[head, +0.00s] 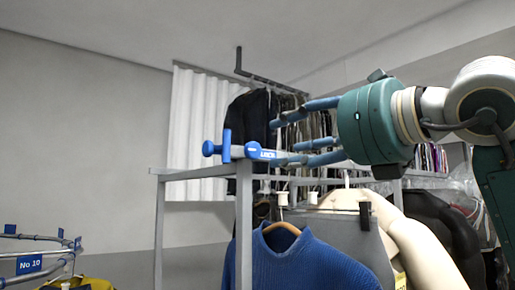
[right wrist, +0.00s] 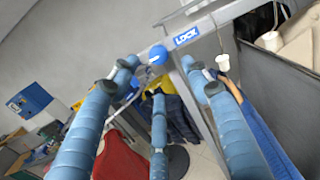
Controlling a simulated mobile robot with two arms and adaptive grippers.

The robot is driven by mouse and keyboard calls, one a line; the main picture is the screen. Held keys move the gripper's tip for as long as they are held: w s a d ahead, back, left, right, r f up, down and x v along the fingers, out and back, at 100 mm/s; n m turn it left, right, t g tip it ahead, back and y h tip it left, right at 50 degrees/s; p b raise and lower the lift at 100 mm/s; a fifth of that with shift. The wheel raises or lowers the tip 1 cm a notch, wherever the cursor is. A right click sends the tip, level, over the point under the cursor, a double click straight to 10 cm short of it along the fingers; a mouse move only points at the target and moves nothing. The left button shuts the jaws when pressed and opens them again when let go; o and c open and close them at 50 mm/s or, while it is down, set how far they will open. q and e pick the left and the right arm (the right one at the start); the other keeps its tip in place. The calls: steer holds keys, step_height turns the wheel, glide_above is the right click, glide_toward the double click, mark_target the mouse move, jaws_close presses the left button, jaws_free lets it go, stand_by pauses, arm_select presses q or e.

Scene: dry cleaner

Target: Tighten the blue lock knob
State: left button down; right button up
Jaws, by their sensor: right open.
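The blue lock knob (head: 209,148) is at the left end of a grey rail on a metal garment rack, beside a blue upright piece (head: 227,146) and a blue LOCK label (head: 264,154). In the right wrist view the round knob (right wrist: 157,54) shows near the top middle, left of the LOCK label (right wrist: 186,37). My right gripper (head: 290,140) reaches in from the right with its blue fingers spread, to the right of the knob. In the wrist view its open fingers (right wrist: 165,75) point toward the knob. They appear apart from it. My left gripper is not in view.
A blue sweater (head: 300,262) and pale garments (head: 395,230) hang below the rail. Dark clothes (head: 250,118) hang on a rear rack. A round rail with a No 10 sign (head: 29,264) stands at lower left. Space left of the knob is free.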

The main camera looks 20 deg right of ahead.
mark_target(255, 153)
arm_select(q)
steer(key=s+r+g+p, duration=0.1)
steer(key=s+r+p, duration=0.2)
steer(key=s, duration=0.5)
arm_select(e)
steer(key=x, duration=0.4)
steer(key=shift+a+r, duration=0.25)
steer(key=shift+r, duration=0.05)
steer(key=w, duration=0.3)
steer(key=shift+w+a+f, duration=0.35)
steer(key=shift+w+a+p, duration=0.2)
steer(key=shift+w+p, duration=0.2)
steer(key=shift+s, duration=0.3)
steer(key=c, duration=1.1)
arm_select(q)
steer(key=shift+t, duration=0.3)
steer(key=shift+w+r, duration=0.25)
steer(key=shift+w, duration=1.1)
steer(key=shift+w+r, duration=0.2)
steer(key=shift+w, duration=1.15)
arm_select(e)
steer(key=shift+f, duration=0.15)
steer(key=shift+c, duration=0.2)
